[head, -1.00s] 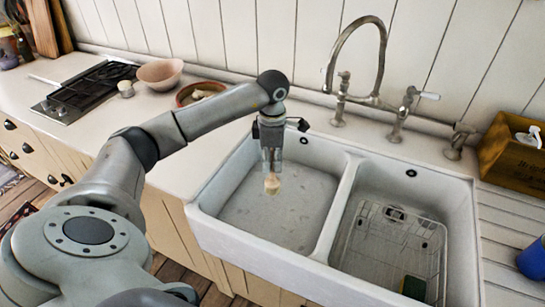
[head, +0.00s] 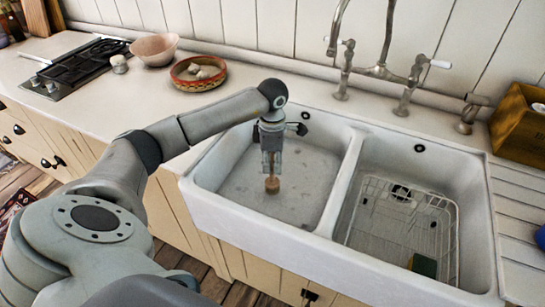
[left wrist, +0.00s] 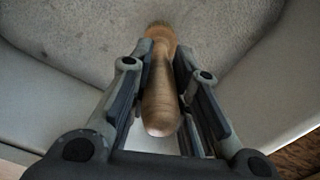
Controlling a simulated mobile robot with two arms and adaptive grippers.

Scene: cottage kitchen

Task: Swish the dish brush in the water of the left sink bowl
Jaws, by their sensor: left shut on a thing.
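The dish brush (head: 272,185) hangs head down from my left gripper (head: 271,160), over and inside the left sink bowl (head: 232,189). In the left wrist view my left gripper (left wrist: 160,75) is shut on the brush's wooden handle (left wrist: 161,100), and the bristle end points away toward the bowl floor. The left bowl looks grey with pale specks inside. I cannot tell whether the bristles touch the water or the bottom. My right gripper is not in view.
The right sink bowl (head: 465,205) holds a wire rack (head: 365,238) and a green-yellow sponge (head: 423,265). A tall faucet (head: 385,45) stands behind the sink. A patterned bowl (head: 199,86), a pink bowl (head: 154,48) and a stove (head: 68,70) are on the counter. A wooden box (head: 520,125) stands right.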

